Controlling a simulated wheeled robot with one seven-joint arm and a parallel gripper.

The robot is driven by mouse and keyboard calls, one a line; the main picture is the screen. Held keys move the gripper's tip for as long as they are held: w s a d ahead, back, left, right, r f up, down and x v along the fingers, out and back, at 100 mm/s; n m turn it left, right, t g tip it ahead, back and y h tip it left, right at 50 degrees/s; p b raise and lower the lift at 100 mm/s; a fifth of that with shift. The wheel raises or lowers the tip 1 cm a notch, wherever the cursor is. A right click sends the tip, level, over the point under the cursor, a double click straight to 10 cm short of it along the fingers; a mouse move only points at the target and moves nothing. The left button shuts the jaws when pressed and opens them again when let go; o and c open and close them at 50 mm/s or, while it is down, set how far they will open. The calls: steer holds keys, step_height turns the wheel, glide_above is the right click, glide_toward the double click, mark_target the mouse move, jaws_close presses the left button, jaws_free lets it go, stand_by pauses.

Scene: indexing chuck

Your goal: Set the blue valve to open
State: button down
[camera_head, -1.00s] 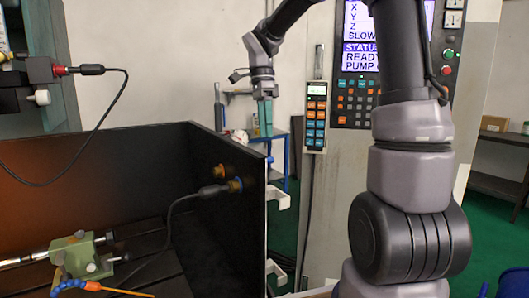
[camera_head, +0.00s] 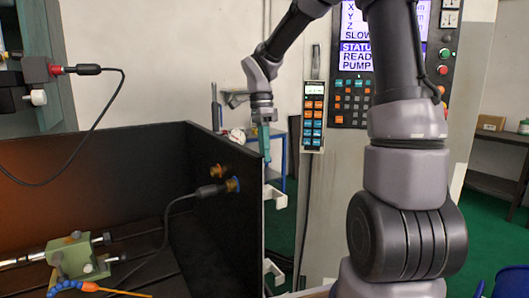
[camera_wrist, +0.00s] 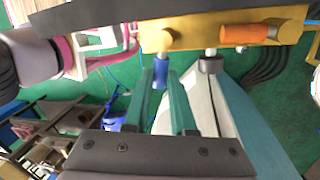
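A blue cylindrical part, which looks like the blue valve (camera_wrist: 161,72), hangs under a yellow bar in the wrist view. My gripper (camera_wrist: 159,76) has two teal fingers that run up the wrist view towards it, with a gap between them. The tips appear close to the blue part; I cannot tell whether they touch it. In the head view my gripper (camera_head: 266,158) points down at the right end of the black panel, and no valve can be made out between its fingers. The valve's setting cannot be read.
The yellow bar (camera_wrist: 190,36) also carries an orange cylinder (camera_wrist: 243,34). White hooks (camera_head: 275,197) stick out from the panel's end. A keypad pendant (camera_head: 313,115) hangs to the right.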

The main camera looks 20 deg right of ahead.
steer(key=n, duration=0.1)
steer(key=w+n, duration=0.1)
steer(key=shift+a+n+h, duration=0.15)
steer(key=shift+n+h, duration=0.15)
steer(key=shift+n, duration=0.1)
steer(key=c, duration=0.8)
jaws_free()
steer(key=shift+o, duration=0.2)
steer(key=v, duration=1)
steer(key=shift+r, duration=0.4)
